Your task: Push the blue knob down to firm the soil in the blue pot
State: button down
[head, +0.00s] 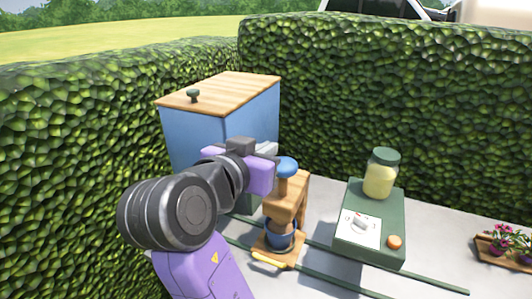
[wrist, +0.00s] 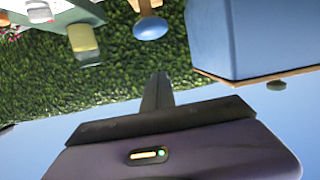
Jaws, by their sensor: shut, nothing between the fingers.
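A wooden press (head: 302,190) stands on the grey paving and has a round blue knob (head: 286,167) on top. The blue pot (head: 280,238) stands under it at the press's base, with the inside hard to make out. The knob also shows in the wrist view (wrist: 150,28), at the top and beyond my fingertips. My gripper (head: 270,147) is shut and empty. In the head view it appears just left of and above the knob. In the wrist view my closed fingers (wrist: 160,75) look apart from the knob.
A blue cabinet (head: 252,122) with a wooden top stands behind and left of the press. A green stand (head: 372,247) with a lidded jar (head: 382,175) and a white card is at right. Potted flowers (head: 503,240) sit farther right. Hedges enclose the back and left.

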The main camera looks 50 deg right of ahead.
jog(key=p, duration=0.1)
send_over(282, 192)
jog(key=a, duration=0.1)
jog(key=shift+a+f, duration=0.2)
jog(key=shift+f, duration=0.6)
notch_tip(282, 192, down, 3)
jog(key=shift+w+d+f, duration=0.1)
jog(key=shift+f, duration=0.55)
jog(key=shift+f, duration=0.1)
notch_tip(282, 192, down, 5)
jog(key=b, duration=0.4)
jog(key=shift+f, duration=0.1)
